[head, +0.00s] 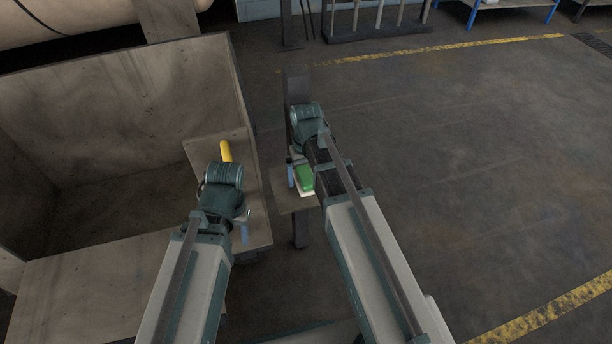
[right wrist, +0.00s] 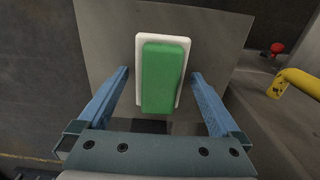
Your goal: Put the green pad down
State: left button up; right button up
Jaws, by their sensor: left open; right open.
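The green pad (head: 304,177) lies on a white base (head: 307,194) on a small grey stand (head: 290,205) in the head view. In the right wrist view the pad (right wrist: 161,78) lies lengthwise over the white base (right wrist: 186,42), reaching past its near edge. My right gripper (right wrist: 160,74) is open, with a blue finger on each side of the pad and a clear gap on both sides. In the head view only one finger of the right gripper (head: 291,176) shows clearly. My left gripper (head: 244,231) is open over the ledge to the left; its fingers are partly hidden.
A large grey open bin (head: 110,105) stands at the left, with a ledge (head: 258,225) carrying a yellow bar (head: 226,151). The yellow bar (right wrist: 297,82) and a red knob (right wrist: 277,48) show in the right wrist view. The floor at the right is clear.

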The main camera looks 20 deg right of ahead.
aim_at(306, 175)
notch_tip(306, 175, up, 12)
jog(key=p, duration=1.2)
pick_arm(q)
notch_tip(306, 175, up, 12)
jog(key=shift+r, duration=0.15)
pick_arm(e)
jog(key=s+a+n+h, duration=0.1)
jog(key=s+a+n, duration=0.2)
jog(key=s+a, duration=0.7)
jog(key=s, duration=0.4)
jog(key=shift+s+a+r, duration=0.15)
jog(key=shift+a+r, duration=0.05)
jog(key=shift+a, duration=0.05)
pick_arm(q)
notch_tip(306, 175, up, 11)
jog(key=p, duration=1.1)
pick_arm(e)
notch_tip(306, 175, up, 11)
